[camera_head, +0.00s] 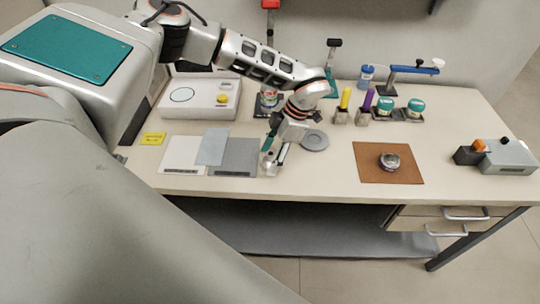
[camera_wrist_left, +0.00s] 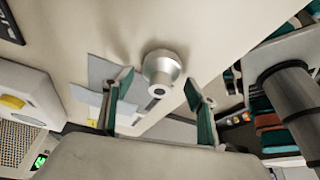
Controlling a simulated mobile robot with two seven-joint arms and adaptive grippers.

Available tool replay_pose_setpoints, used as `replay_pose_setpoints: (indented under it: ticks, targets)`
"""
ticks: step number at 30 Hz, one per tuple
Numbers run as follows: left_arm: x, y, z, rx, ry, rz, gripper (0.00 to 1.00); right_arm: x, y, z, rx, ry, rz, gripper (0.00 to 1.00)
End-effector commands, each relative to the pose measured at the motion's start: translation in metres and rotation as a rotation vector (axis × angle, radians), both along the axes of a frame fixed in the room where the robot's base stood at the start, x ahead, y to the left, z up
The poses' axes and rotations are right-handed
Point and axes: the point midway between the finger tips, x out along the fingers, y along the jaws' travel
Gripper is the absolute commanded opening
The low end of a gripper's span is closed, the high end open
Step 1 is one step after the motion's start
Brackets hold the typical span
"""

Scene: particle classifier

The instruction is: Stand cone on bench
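A small silver cone-shaped piece (camera_wrist_left: 160,72) with a wider collar and a narrower dark-centred end shows in the left wrist view. It is on or close to the pale bench top (camera_head: 330,178); contact is not clear. In the head view a silver piece (camera_head: 270,168) shows just below my left fingers, by the right edge of the dark grey mat. My left gripper (camera_head: 275,150) points down there. Its teal-padded fingers (camera_wrist_left: 158,108) are apart, with the cone seen between and beyond their tips, not visibly gripped. My right gripper is not in view.
A grey disc (camera_head: 314,140) lies right of the gripper. A brown mat (camera_head: 370,173) carries a round metal dish (camera_head: 389,161). Grey mats lie left, a white instrument (camera_head: 200,100) behind them. Bottles, holders and a blue-armed stand line the back. The front middle is clear.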

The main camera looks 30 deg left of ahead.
Motion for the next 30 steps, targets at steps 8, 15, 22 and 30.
replay_pose_setpoints:
  ticks: [8,15,22,30]
  targets:
    - [0.004,-0.002,0.011,-0.001,-0.003,-0.002,0.57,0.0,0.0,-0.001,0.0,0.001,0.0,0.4]
    - [0.016,-0.015,0.053,-0.001,-0.005,-0.001,0.57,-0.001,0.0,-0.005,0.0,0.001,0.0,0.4]
    - [0.028,-0.026,0.093,0.001,-0.004,0.0,0.57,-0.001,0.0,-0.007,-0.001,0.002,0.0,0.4]
    - [0.033,-0.031,0.113,-0.001,0.001,0.0,0.57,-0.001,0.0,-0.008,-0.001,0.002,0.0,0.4]
